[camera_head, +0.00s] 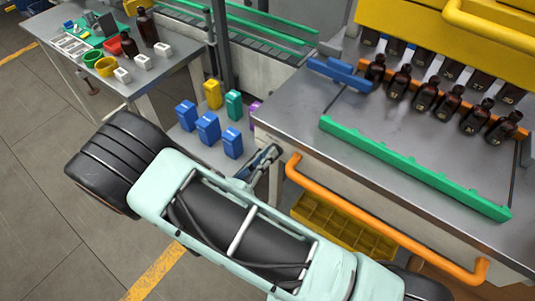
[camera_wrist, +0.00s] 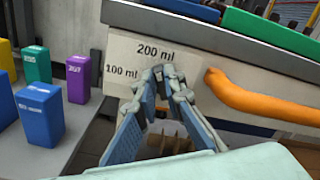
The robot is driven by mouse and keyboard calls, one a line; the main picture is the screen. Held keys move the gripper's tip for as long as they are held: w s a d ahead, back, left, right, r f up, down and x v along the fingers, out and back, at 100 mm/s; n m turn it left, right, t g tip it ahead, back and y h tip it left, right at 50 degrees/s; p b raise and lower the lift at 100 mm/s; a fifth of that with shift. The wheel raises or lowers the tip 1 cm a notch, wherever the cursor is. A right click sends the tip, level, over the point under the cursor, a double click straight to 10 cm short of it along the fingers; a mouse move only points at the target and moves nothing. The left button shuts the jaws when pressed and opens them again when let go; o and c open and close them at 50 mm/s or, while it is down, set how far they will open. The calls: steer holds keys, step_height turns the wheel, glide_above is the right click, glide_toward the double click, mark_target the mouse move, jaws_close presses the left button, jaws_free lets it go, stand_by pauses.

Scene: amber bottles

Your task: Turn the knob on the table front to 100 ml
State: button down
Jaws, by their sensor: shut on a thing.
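In the wrist view, a pale label plate (camera_wrist: 120,52) on the table front reads "200 ml" at the top and "100 ml" at the left. My gripper (camera_wrist: 166,76) reaches up to this plate, its two fingertips close together just below "200 ml" and right of "100 ml". It is shut on the knob, which the fingers hide, so I cannot tell where it points. In the head view, my gripper (camera_head: 264,158) is at the left end of the steel table's front (camera_head: 280,115), partly hidden by my arm.
An orange rail (camera_wrist: 250,100) runs along the table front just right of my gripper. Coloured boxes (camera_head: 208,128) stand on a low shelf to the left. Several amber bottles (camera_head: 423,95) and a green bar (camera_head: 410,168) are on the table; a yellow bin (camera_head: 340,225) is below.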

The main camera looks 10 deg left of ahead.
steer(key=n, duration=0.4)
steer(key=n+p, duration=0.1)
steer(key=n, duration=0.3)
steer(key=f+n, duration=0.1)
steer(key=n, duration=0.3)
steer(key=shift+a, duration=0.25)
stand_by(0.3)
steer(key=c, duration=2)
jaws_free()
steer(key=v, duration=1.2)
steer(key=shift+w+d, duration=0.1)
